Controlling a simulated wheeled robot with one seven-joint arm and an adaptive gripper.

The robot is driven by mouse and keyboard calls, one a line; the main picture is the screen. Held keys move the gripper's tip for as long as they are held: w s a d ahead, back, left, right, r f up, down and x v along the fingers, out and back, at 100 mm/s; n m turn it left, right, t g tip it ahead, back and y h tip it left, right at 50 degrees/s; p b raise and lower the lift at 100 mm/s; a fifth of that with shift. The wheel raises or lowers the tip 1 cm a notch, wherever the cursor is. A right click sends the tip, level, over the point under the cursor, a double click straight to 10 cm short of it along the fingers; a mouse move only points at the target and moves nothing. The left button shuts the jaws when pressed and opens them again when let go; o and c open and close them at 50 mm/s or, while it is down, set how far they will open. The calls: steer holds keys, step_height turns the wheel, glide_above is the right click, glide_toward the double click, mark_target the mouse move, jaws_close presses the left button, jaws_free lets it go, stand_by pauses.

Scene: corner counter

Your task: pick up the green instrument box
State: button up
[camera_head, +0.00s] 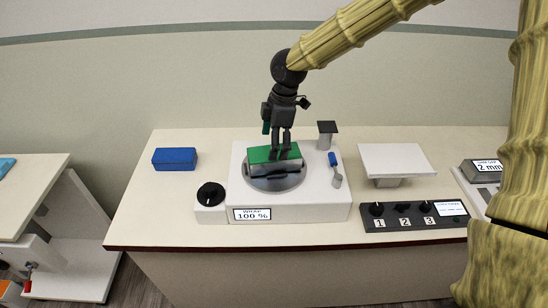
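The two dark fingers are close together with a narrow gap. I cannot tell whether they touch the box or hold it, and the contact area is partly hidden by the fingers.
A blue box (174,159) lies at the left on the counter (150,220). A black knob (210,194) and a small post with a dark top (327,130) flank the plate. A white platform (395,160) and a numbered control box (414,216) stand to the right.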

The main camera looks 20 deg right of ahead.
steer(key=shift+d+f+p, duration=0.1)
steer(key=shift+f+p, duration=1)
steer(key=shift+f, duration=1.5)
steer(key=c, duration=1.4)
steer(key=shift+c, duration=0.8)
steer(key=shift+w+r, duration=0.1)
steer(key=shift+r, duration=0.05)
